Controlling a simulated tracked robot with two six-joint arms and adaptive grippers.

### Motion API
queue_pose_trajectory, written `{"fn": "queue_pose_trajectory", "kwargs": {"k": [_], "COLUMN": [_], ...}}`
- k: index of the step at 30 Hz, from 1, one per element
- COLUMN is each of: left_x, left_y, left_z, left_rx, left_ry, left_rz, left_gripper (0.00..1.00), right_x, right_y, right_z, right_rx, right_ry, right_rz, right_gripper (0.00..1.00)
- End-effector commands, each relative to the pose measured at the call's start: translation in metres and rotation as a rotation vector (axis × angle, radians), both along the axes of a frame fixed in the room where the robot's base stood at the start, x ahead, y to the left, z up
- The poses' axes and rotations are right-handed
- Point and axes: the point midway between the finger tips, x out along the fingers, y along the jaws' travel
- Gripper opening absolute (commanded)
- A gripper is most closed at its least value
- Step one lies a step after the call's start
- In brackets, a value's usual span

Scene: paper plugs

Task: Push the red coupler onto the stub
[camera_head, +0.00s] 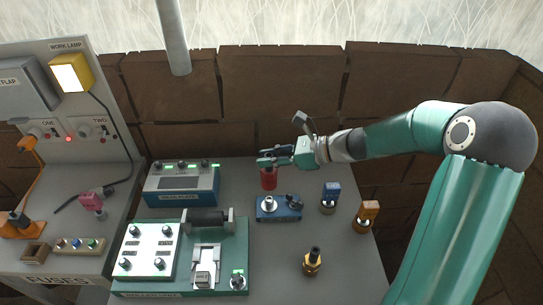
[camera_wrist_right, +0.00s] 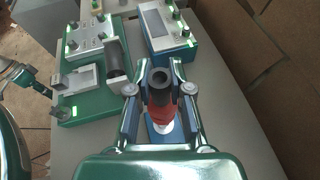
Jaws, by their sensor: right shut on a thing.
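The red coupler (camera_head: 268,179) is upright, with a dark hollow top that shows in the wrist view (camera_wrist_right: 160,80). My right gripper (camera_head: 268,162) is shut on it, one finger on each side. The pale stub (camera_head: 269,203) stands on a small blue block (camera_head: 290,213), below the coupler. In the wrist view a white ring (camera_wrist_right: 161,128) shows under the red body. I cannot tell whether coupler and stub touch. My left gripper (camera_wrist_right: 42,89) seems to show at the left edge of the wrist view, too small to read; the head view does not show it.
A dark knob sits on the block's right end. A blue plug (camera_head: 331,192), an orange plug (camera_head: 367,212) and a black-topped brass fitting (camera_head: 312,262) stand to the right. A blue meter (camera_head: 182,184) and a green board (camera_head: 240,251) are to the left. A brick wall rises behind.

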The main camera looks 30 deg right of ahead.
Motion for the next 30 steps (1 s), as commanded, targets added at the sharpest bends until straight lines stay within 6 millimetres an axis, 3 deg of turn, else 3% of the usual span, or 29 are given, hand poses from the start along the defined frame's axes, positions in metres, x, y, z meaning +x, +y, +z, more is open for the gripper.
{"fn": "queue_pose_trajectory", "kwargs": {"k": [18, 30], "left_x": [0.000, 0.000], "left_y": [0.000, 0.000], "left_z": [-0.045, -0.048], "left_rx": [0.000, 0.000], "left_ry": [0.000, 0.000], "left_rz": [0.000, 0.000], "left_gripper": [0.31, 0.31], "right_x": [-0.001, -0.002], "right_y": [-0.002, -0.003], "right_z": [-0.051, -0.055], "right_rx": [0.000, 0.001], "right_ry": [0.000, 0.000], "right_rz": [-0.004, -0.007], "right_gripper": [0.00, 0.00]}}
